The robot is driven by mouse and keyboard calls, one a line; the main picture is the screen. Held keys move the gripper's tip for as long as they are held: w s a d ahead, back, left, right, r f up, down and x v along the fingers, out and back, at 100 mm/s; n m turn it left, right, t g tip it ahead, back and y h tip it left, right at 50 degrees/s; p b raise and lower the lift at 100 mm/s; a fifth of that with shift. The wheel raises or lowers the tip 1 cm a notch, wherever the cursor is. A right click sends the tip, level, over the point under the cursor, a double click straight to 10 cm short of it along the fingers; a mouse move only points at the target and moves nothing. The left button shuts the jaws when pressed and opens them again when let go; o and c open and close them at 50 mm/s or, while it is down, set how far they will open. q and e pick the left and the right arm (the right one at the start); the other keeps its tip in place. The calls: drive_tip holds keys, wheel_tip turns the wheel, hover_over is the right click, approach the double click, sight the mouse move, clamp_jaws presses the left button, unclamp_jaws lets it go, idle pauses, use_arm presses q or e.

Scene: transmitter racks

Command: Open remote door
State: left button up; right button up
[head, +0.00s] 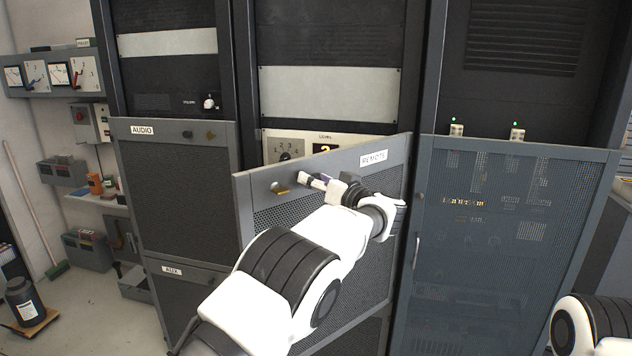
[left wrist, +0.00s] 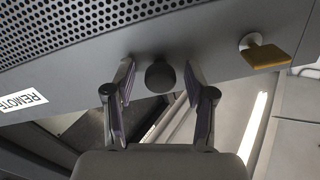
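The remote door (head: 385,185) is a grey mesh panel with a REMOTE label (head: 373,157). It stands ajar, its left edge swung out from the rack and its right side near the frame. My left gripper (head: 316,181) is at the upper part of its front. In the left wrist view, its open fingers (left wrist: 158,85) stand on either side of a round black knob (left wrist: 160,77), with gaps on both sides. A brass latch (head: 279,189) sits left of the gripper; it also shows in the left wrist view (left wrist: 265,54). My right gripper is out of view.
The audio door (head: 180,190) is shut at the left. A tall blue-grey mesh door (head: 510,240) stands at the right. A panel with a level dial (head: 286,155) shows behind the remote door. A shelf with meters (head: 52,75) is at the far left.

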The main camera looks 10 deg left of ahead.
use_arm(q)
wheel_tip(320, 180, up, 9)
drive_tip(key=shift+r, duration=0.5)
